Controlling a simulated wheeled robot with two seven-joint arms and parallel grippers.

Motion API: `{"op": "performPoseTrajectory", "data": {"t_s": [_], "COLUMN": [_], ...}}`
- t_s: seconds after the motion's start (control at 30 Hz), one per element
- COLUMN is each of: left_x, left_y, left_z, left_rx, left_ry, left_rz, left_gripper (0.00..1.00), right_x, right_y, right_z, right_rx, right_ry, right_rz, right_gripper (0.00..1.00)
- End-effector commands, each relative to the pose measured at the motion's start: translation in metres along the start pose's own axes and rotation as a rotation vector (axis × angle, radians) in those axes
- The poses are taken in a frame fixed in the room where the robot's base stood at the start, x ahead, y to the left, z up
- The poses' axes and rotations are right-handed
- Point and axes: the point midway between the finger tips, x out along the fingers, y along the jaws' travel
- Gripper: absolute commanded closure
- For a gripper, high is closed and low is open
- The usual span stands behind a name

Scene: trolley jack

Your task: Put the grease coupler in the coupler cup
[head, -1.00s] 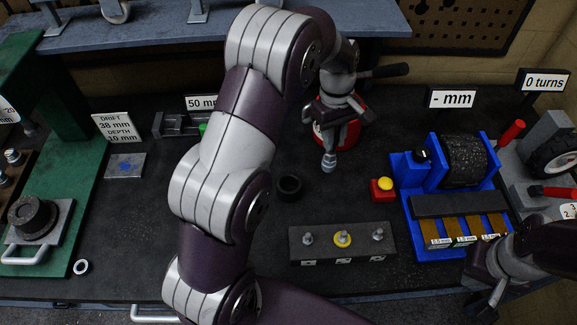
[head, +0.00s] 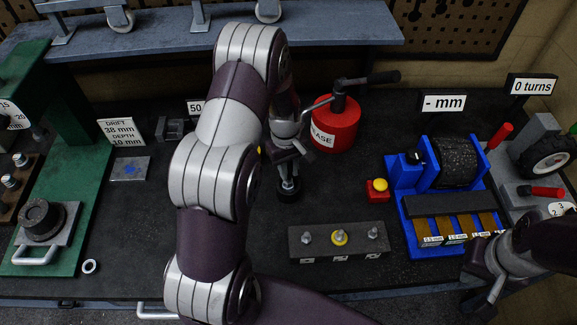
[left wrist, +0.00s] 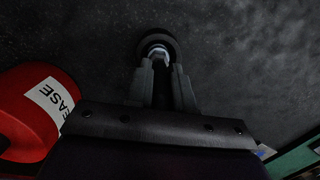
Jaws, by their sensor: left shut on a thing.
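My left gripper (head: 288,165) points down, shut on the grease coupler (head: 288,184), a small silvery metal piece. The coupler's lower end is at the mouth of the coupler cup (head: 290,196), a short black round cup on the bench. In the left wrist view the coupler (left wrist: 158,53) shows between the fingertips, with the dark cup rim (left wrist: 158,38) around its far end. I cannot tell how deep it sits or whether it touches the cup. My right gripper (head: 484,292) is at the lower right, away from both; its jaw opening is unclear.
A red grease can (head: 335,127) with a pump handle stands just right of my left gripper. A dark block with several fittings (head: 338,241) lies in front. A red box with a yellow button (head: 377,189) and a blue fixture (head: 440,195) are further right.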

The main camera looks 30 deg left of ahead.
Motion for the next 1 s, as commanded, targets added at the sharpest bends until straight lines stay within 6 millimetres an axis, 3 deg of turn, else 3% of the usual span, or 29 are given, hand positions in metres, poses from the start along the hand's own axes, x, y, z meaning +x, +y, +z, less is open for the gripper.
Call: {"op": "performPoseTrajectory", "data": {"t_s": [0.07, 0.1, 0.17, 0.43, 0.57, 0.8, 1.0], "left_x": [0.002, 0.002, 0.001, 0.0, -0.01, -0.072, -0.113], "left_y": [0.0, 0.0, 0.0, 0.0, 0.001, 0.001, 0.0], "left_z": [0.0, 0.0, 0.0, 0.0, -0.001, -0.002, -0.001], "left_rx": [0.0, 0.0, 0.0, 0.0, 0.001, 0.0, 0.001], "left_ry": [0.0, 0.0, 0.0, 0.0, 0.003, 0.006, 0.001], "left_rz": [0.0, 0.0, 0.0, 0.0, 0.003, 0.004, 0.001], "left_gripper": [1.0, 0.72, 0.53, 0.53, 0.53, 0.53, 0.53], "right_x": [0.002, 0.001, 0.001, 0.0, 0.006, 0.026, 0.028], "right_y": [0.0, 0.0, 0.0, 0.0, 0.0, 0.0, 0.0], "right_z": [0.0, 0.0, 0.0, 0.0, 0.001, 0.003, 0.003], "right_rx": [0.0, 0.0, 0.0, 0.0, 0.0, 0.0, 0.0], "right_ry": [0.0, 0.0, 0.0, 0.0, 0.0, 0.0, 0.0], "right_rz": [0.0, 0.0, 0.0, 0.0, 0.0, 0.0, 0.0], "right_gripper": [1.0, 1.0, 1.0, 1.0, 1.0, 1.0, 1.0]}}
